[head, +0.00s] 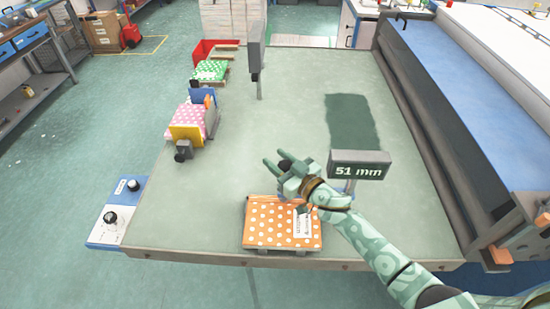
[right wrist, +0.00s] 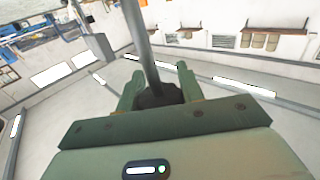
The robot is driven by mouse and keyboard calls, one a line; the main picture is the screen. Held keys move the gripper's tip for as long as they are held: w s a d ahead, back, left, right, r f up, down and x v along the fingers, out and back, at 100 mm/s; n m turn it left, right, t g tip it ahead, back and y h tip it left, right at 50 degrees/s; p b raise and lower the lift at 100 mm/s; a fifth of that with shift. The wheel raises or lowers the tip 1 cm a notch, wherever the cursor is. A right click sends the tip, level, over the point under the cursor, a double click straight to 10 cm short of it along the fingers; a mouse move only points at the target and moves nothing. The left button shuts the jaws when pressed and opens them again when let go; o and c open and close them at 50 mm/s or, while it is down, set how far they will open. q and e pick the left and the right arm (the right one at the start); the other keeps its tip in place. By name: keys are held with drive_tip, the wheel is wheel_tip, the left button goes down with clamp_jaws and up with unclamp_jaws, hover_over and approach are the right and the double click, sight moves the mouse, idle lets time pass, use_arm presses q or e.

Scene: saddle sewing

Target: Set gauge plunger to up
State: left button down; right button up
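A gauge display (head: 360,169) reading "51 mm" stands on a short post right of my right gripper in the head view. My right gripper (head: 276,166) is above the far edge of an orange polka-dot piece (head: 272,228) at the table's front. Its fingers are apart. In the right wrist view, a grey rod (right wrist: 138,38) with a dark round part (right wrist: 158,95) at its lower end shows between the fingers of my right gripper (right wrist: 158,82). I cannot tell whether this is the gauge plunger or whether the fingers touch it. My left gripper is not in view.
A grey panel on a post (head: 255,55) stands at the table's back. A knob panel (head: 115,215) juts out front left. The middle of the table (head: 285,105) is clear.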

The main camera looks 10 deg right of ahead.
drive_tip(key=o, duration=0.3)
drive_tip(key=shift+s+d+f, duration=0.1)
drive_tip(key=shift+s+d, duration=0.15)
drive_tip(key=shift+d, duration=0.1)
drive_tip(key=shift+s+d, duration=0.2)
drive_tip(key=shift+s, duration=0.1)
drive_tip(key=shift+a, duration=0.15)
drive_tip(key=v, duration=1.6)
drive_tip(key=shift+s+d+b, duration=0.2)
drive_tip(key=shift+d+b, duration=0.05)
drive_tip(key=shift+b, duration=0.2)
